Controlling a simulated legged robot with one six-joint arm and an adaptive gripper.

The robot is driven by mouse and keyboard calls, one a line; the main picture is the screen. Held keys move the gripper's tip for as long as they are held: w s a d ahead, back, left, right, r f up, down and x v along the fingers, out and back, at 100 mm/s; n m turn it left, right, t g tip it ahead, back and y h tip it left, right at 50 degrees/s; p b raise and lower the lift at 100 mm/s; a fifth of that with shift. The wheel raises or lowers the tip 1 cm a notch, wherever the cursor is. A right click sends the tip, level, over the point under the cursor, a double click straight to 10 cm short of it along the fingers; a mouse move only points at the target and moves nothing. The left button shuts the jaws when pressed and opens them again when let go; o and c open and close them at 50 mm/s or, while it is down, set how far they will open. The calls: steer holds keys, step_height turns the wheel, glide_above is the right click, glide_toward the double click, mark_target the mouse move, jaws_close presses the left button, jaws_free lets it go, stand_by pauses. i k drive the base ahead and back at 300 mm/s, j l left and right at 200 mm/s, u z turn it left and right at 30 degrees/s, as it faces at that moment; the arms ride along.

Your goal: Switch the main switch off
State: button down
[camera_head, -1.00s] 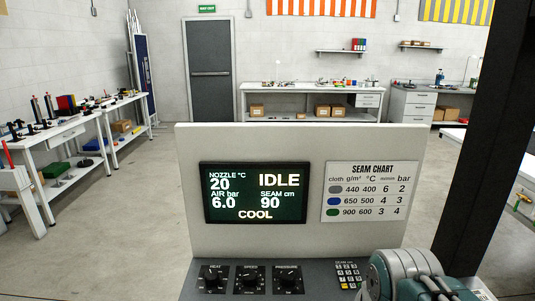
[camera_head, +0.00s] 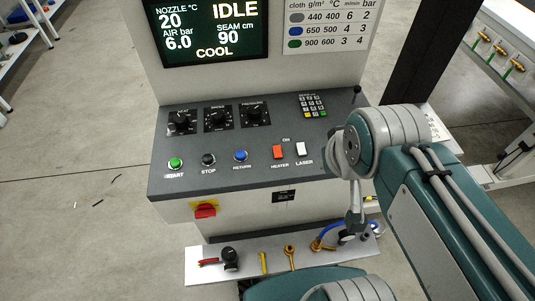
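A red rotary switch handle on a yellow plate (camera_head: 205,210), which looks like the main switch, is on the front face of the console, below the left part of the button panel. The red handle appears to lie roughly horizontal; I cannot read any marking on the plate. My teal and grey arm (camera_head: 425,205) fills the right side and bottom of the view, with its upper joint in front of the console's right end. My gripper cannot be made out in this view.
The console panel (camera_head: 340,107) carries knobs, a green START button (camera_head: 175,163), a STOP button (camera_head: 208,159), a blue button (camera_head: 240,156) and HEATER and LASER rockers. A shelf (camera_head: 205,275) with small tools juts out below the switch.

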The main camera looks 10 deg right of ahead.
mark_target(205, 210)
steer(key=k+j+u, duration=0.1)
steer(key=j+u, duration=0.15)
steer(key=j, duration=0.15)
steer(key=k+j+u, duration=0.1)
steer(key=j+u, duration=0.15)
steer(key=j, duration=0.15)
steer(key=k+j, duration=0.1)
steer(key=j, duration=0.55)
steer(key=k+u, duration=0.05)
